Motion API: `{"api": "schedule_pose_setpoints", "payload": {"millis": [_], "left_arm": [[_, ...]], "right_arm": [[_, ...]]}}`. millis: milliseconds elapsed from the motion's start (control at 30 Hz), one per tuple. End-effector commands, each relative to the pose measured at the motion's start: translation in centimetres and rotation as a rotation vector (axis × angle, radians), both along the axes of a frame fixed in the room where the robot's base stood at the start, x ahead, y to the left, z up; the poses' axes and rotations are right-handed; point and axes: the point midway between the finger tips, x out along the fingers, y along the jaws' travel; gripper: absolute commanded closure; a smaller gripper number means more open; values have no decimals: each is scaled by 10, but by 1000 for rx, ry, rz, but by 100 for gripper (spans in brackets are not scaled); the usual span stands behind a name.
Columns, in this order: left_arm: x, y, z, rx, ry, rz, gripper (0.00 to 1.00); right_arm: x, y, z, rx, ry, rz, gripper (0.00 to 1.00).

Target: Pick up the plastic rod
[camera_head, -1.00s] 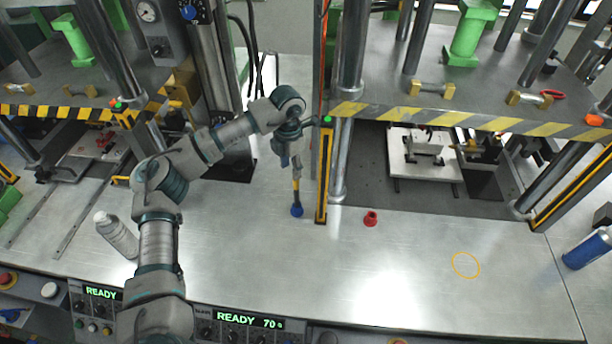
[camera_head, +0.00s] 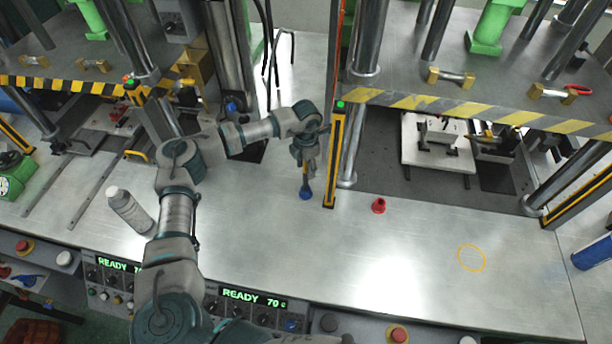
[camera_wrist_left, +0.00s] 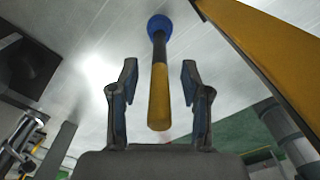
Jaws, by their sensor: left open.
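The plastic rod has a yellow and black shaft and a blue round end. In the head view its blue end (camera_head: 305,194) is on the bench, left of the yellow-edged post, and my left gripper (camera_head: 306,168) is over its upper part. In the left wrist view the rod (camera_wrist_left: 159,75) shows between the two fingers of my left gripper (camera_wrist_left: 159,69), which are open with visible gaps on both sides. The yellow end is nearest the palm. My right gripper is in neither view.
The yellow-edged post (camera_head: 335,160) stands close right of my left gripper. A red piece (camera_head: 379,206) and an orange ring mark (camera_head: 471,258) are on the bench to the right. A grey-white bottle (camera_head: 130,210) is at left. The bench's front middle is clear.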

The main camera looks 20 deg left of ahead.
Motion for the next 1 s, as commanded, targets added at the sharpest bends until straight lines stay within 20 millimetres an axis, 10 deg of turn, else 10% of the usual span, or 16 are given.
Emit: {"api": "schedule_pose_setpoints", "payload": {"millis": [300,500,1000], "left_arm": [[0,1,-11,0,1,0,53],[0,1,-10,0,1,0,100],[1,1,9,-2,-3,1,100]], "right_arm": [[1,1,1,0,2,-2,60],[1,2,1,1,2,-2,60],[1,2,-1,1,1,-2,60]]}}
